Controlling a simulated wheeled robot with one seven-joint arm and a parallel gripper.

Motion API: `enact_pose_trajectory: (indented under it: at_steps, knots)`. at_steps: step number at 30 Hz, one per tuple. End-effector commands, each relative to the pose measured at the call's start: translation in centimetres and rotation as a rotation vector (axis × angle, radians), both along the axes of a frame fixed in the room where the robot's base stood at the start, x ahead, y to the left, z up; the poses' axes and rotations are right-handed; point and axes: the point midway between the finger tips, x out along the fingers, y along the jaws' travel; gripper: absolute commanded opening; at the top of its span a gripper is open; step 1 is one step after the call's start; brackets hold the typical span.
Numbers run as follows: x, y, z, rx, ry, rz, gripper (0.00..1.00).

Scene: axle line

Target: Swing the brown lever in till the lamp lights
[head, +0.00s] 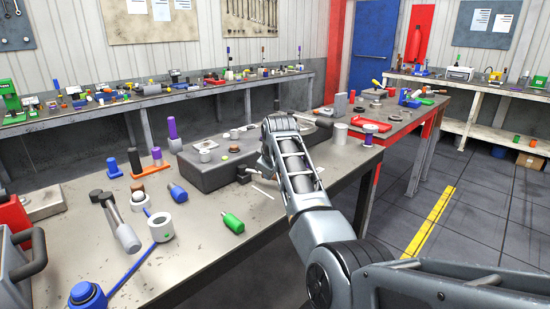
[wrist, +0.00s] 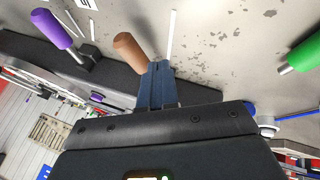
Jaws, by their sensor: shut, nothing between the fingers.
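The brown lever handle (wrist: 131,48) shows in the wrist view, just left of my fingertips. My gripper (wrist: 160,68) has its two dark blue fingers together, with nothing between them. The fingertips are close beside the handle; I cannot tell whether they touch it. In the head view my arm covers the right part of the grey box (head: 200,180) on the bench, and I cannot make out the brown lever there. A small yellow-green spot (head: 224,157) on the box top may be the lamp; I cannot tell whether it is lit.
A purple handle (wrist: 52,29) stands left of the brown one in the wrist view. A green-handled tool (head: 233,222) lies on the bench in front of the box. A blue-handled piece (head: 178,192) and a white ring (head: 161,227) are further left. Bare bench lies around the green tool.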

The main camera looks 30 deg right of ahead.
Motion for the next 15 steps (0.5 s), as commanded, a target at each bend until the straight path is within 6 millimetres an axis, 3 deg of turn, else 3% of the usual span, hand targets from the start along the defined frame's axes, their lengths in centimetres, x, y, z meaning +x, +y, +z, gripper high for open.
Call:
enact_pose_trajectory:
  at_steps: [15]
  knots:
    - [-4.2,1.1,6.4,0.000,0.001,0.001,0.00]
